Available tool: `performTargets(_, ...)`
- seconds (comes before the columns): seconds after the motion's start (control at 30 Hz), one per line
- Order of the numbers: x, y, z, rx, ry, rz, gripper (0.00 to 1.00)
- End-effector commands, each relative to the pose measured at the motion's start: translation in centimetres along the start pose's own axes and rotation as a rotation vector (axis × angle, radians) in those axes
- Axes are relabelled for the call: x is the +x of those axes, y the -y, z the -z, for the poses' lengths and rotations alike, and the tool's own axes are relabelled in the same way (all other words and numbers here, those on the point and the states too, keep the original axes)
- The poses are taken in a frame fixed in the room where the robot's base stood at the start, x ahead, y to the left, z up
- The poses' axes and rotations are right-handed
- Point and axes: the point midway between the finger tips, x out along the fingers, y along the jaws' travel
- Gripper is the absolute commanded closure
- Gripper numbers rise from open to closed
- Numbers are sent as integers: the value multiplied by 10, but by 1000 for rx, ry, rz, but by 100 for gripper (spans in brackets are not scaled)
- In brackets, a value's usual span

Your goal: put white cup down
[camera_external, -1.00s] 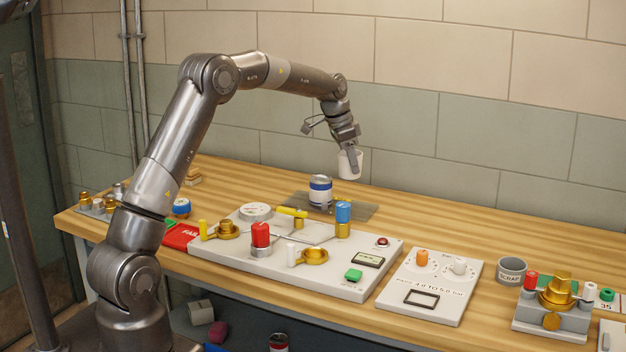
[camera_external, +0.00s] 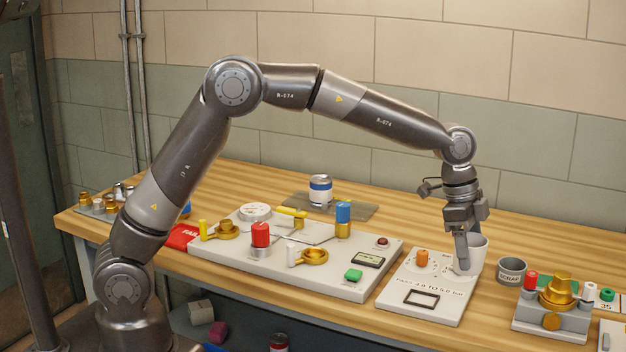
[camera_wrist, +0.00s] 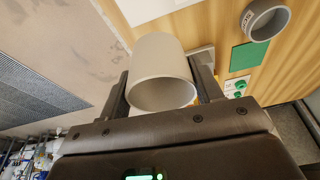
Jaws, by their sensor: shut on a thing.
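The white cup (camera_external: 474,252) is in my gripper (camera_external: 463,250), over the right back part of the grey panel with the orange knob. In the wrist view the cup (camera_wrist: 160,72) sits between the two fingers of my gripper (camera_wrist: 160,88), which are shut on it. The cup looks upright in the external view. It hides the white knob of that panel. I cannot tell whether its base touches the panel or hangs just above it.
The grey SCRAP pot (camera_external: 511,270) stands close to the right of the cup. The panel with the orange knob (camera_external: 421,258) is below. A brass valve block (camera_external: 556,300) is further right. A blue-and-white can (camera_external: 320,190) stands at the back. Bare wood lies behind the cup.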

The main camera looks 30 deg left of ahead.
Motion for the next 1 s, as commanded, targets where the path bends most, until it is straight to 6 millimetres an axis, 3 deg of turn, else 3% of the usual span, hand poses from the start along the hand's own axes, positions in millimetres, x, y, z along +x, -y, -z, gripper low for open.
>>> performTargets(0.03,4,-24,14,41,0,-10,63)
performTargets(0.2,12,-84,42,136,1,-35,63)
performTargets(0.4,16,-118,55,190,1,-49,63)
performTargets(0.57,28,-103,51,193,4,-52,63)
performTargets(0.8,59,-48,37,193,3,-52,63)
performTargets(1.0,76,-15,30,195,1,-51,63)
